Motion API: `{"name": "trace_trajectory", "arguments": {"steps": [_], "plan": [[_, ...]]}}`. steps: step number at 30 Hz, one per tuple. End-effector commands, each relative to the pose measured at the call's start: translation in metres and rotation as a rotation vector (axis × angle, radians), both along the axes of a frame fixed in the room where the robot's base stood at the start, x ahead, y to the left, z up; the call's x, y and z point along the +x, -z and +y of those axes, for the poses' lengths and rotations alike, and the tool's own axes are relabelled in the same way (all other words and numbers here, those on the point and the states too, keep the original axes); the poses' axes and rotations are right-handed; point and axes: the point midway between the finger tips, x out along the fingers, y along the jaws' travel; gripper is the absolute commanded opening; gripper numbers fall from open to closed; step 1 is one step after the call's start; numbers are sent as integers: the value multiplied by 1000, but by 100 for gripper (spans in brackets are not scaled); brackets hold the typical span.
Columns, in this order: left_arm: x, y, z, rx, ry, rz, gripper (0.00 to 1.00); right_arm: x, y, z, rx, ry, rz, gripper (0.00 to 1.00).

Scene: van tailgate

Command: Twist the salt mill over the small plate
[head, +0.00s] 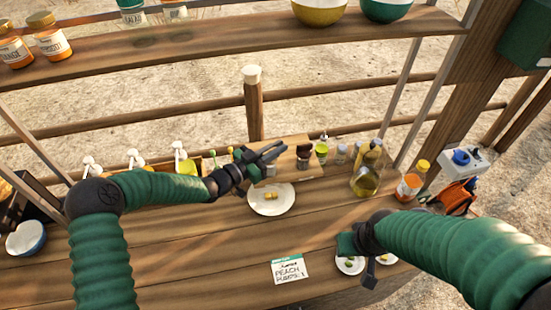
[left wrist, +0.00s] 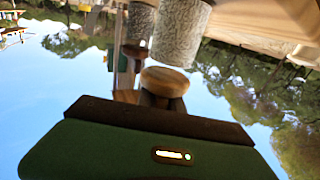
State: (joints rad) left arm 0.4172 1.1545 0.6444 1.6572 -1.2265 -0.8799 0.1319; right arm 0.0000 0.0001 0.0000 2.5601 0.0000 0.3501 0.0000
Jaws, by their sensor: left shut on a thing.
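My left gripper (head: 272,153) is above the back edge of a small white plate (head: 286,206) with yellowish food on it. It is shut on the salt mill, which is mostly hidden by the fingers in the head view. In the left wrist view a round wooden knob (left wrist: 165,81) shows just beyond the green gripper body, and I take it as part of the mill.
White pump dispensers (head: 136,159) stand at the back left. A shelf (head: 200,34) crosses above.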

Motion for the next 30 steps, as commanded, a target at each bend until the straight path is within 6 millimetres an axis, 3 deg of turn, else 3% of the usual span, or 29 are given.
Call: {"name": "trace_trajectory", "arguments": {"steps": [1, 12, 21, 30], "plan": [[0, 13, 1, 14, 41, 0, 0, 0, 18, 0, 0, 0, 0, 36], [-9, 10, -4, 9, 372, 2, 0, 0, 58, 0, 0, 0, 0, 36], [-15, 8, -6, 7, 549, 6, 0, 0, 78, 0, 0, 0, 0, 36], [-17, 6, -6, 5, 616, 8, 0, 0, 84, 0, 0, 0, 0, 36]]}}
